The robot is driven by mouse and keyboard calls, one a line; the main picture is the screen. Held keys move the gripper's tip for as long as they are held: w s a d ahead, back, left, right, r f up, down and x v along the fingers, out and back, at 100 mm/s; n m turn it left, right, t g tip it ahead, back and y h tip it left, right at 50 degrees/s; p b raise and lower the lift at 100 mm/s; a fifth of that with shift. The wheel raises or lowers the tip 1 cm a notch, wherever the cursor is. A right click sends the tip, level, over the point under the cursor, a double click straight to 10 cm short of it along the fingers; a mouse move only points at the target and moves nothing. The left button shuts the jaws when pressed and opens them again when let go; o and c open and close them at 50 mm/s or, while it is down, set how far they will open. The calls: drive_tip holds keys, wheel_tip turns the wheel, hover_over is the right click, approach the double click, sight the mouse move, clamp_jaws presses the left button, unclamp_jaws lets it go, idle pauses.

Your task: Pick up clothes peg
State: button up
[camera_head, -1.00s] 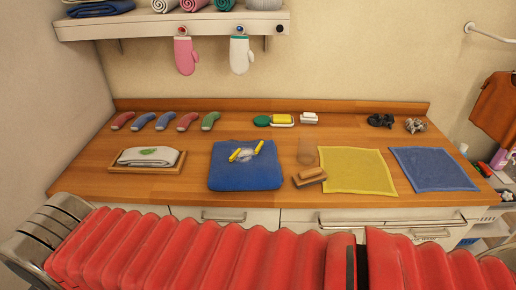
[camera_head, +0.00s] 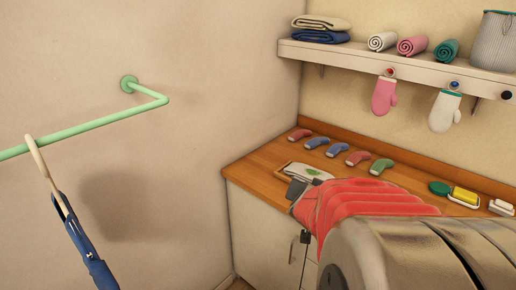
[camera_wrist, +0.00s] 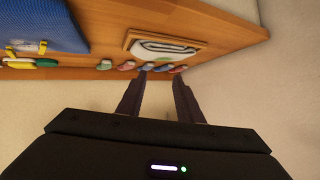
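I cannot make out a clothes peg for certain. Small yellow pieces (camera_wrist: 42,47) show at the edge of the folded blue towel (camera_wrist: 60,22) in the wrist view; they are too small to identify. My gripper (camera_wrist: 159,78) is open and empty in the wrist view, its two dark fingers apart. Its fingertips overlap the row of small coloured sock-like items (camera_wrist: 126,66) along the counter's back edge. In the head view, my red-sleeved arm reaches over the counter's left end and largely hides the gripper and the towel's area.
A wooden tray with a folded white cloth (camera_head: 307,173) sits on the wooden counter (camera_head: 262,163). A green sponge (camera_head: 439,188) and a yellow sponge (camera_head: 464,194) lie farther right. Mitts (camera_head: 384,96) hang below the shelf (camera_head: 350,55). A blue umbrella (camera_head: 88,250) hangs from a green rail (camera_head: 80,128).

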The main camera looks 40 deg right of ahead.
drive_tip(key=s+d+f+m+g+h, duration=0.1)
drive_tip(key=s+d+m+g, duration=0.1)
drive_tip(key=s+d, duration=0.3)
drive_tip(key=s+d+f+m+g+h, duration=0.1)
drive_tip(key=s+d+g, duration=0.3)
drive_tip(key=s, duration=0.5)
drive_tip(key=s+d+f+m+g+h, duration=0.2)
drive_tip(key=s+d+m+g, duration=0.1)
drive_tip(key=s+d, duration=0.2)
drive_tip(key=shift+s+d+f+m, duration=0.15)
drive_tip(key=shift+s+d+m, duration=0.05)
drive_tip(key=shift+s, duration=0.5)
drive_tip(key=shift+s+d+f+m, duration=0.1)
drive_tip(key=shift+s+d+m, duration=0.1)
drive_tip(key=shift+s, duration=0.45)
drive_tip(key=shift+x, duration=4.25)
drive_tip(key=shift+d+f, duration=0.1)
drive_tip(key=shift+x, duration=2.45)
drive_tip(key=shift+s+f, duration=0.1)
drive_tip(key=shift+f, duration=0.05)
drive_tip(key=shift+c, duration=0.5)
clamp_jaws()
